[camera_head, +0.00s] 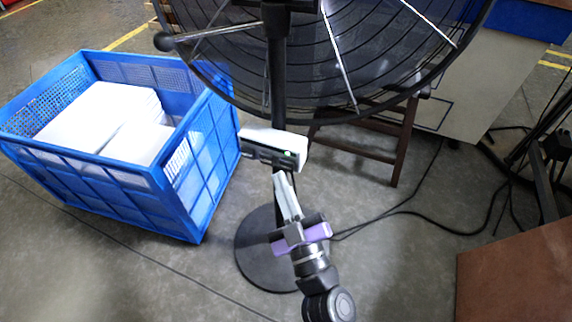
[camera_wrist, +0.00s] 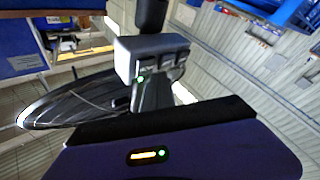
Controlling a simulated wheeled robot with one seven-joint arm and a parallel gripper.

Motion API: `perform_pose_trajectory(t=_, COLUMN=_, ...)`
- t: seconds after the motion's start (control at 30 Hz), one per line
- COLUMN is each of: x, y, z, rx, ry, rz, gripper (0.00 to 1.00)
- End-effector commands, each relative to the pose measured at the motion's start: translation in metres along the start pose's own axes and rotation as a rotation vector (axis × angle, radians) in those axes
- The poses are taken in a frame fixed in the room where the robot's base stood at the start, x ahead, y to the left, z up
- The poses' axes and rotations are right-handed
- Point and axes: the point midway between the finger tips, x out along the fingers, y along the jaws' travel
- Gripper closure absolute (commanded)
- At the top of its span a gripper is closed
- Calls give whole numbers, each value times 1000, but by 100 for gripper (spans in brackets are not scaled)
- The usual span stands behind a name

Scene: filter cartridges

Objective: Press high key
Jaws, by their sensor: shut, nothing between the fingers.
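The fan's control box (camera_head: 275,138) is white on top with a dark front panel, mounted on the fan's pole. A small green light shows on its front. In the wrist view the control box (camera_wrist: 150,50) shows a row of dark keys (camera_wrist: 165,65); their labels are too small to read, so I cannot tell which is high. My gripper (camera_head: 281,178) is shut and empty, its fingertips just below the box's front in the picture. I cannot tell whether they touch it. In the wrist view its purple body fills the bottom and the fingertips are not clear.
The large black fan (camera_head: 330,50) stands above the box, on a round black base (camera_head: 257,262). A blue crate (camera_head: 180,215) with white packs (camera_head: 100,115) stands at left. A wooden stool (camera_head: 402,145) is behind right. Black cables (camera_head: 420,214) cross the floor. A brown panel (camera_head: 515,275) is at lower right.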

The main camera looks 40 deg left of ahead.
Motion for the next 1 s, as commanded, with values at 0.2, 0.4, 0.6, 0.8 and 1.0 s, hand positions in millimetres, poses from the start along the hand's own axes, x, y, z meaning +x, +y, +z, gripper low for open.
perform_pose_trajectory(t=0.2, x=-5, y=-4, z=-4, rx=2, ry=0, rz=-1, gripper=100)
perform_pose_trajectory(t=0.4, x=-18, y=-13, z=-13, rx=2, ry=-1, rz=0, gripper=100)
perform_pose_trajectory(t=0.6, x=-30, y=-22, z=-22, rx=1, ry=0, rz=-1, gripper=100)
perform_pose_trajectory(t=0.8, x=-35, y=-25, z=-26, rx=1, ry=0, rz=1, gripper=100)
perform_pose_trajectory(t=1.0, x=-35, y=-25, z=-26, rx=1, ry=0, rz=0, gripper=100)
